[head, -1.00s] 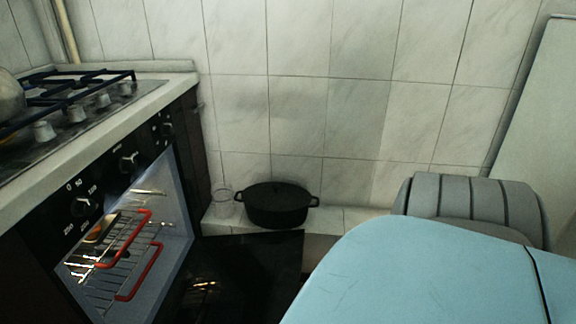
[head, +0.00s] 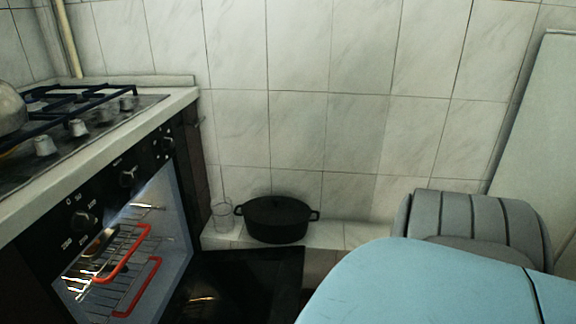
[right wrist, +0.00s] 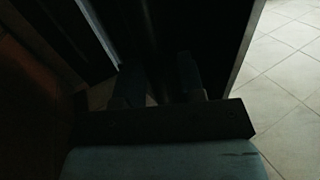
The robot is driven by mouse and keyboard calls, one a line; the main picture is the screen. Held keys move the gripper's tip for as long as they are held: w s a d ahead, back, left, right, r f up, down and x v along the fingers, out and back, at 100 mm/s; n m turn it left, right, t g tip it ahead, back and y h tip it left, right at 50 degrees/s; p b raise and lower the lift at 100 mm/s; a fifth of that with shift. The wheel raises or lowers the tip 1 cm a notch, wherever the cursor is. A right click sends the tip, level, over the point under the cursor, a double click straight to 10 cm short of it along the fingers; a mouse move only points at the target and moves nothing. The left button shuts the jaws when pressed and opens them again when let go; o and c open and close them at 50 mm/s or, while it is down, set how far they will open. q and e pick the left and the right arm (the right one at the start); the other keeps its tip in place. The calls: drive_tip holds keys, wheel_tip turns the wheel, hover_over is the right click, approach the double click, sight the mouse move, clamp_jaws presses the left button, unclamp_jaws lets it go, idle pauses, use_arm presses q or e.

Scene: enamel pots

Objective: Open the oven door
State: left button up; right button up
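The oven (head: 128,225) stands at the left in the head view, with its lit inside showing. Its dark door (head: 250,275) is swung well open, hinged at the oven's far side, and reaches toward the middle of the picture. The door's lower part is cut off. In the dark right wrist view, my right gripper (right wrist: 160,82) has its two fingers apart beside the dark door panel (right wrist: 208,40). A dark upright bar shows between the fingers; contact cannot be made out. My left gripper is in neither view.
Wire racks with red handles (head: 139,285) are inside the oven. A black pot (head: 277,220) and a clear glass (head: 222,216) stand on a low tiled ledge by the wall. My blue arm fills the lower right. Tiled floor (right wrist: 285,90) lies beyond the door.

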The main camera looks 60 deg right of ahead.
drive_tip(key=shift+s+d, duration=0.1)
idle(0.3)
drive_tip(key=shift+s, duration=0.1)
drive_tip(key=v, duration=0.7)
drive_tip(key=shift+s+f, duration=0.1)
idle(0.4)
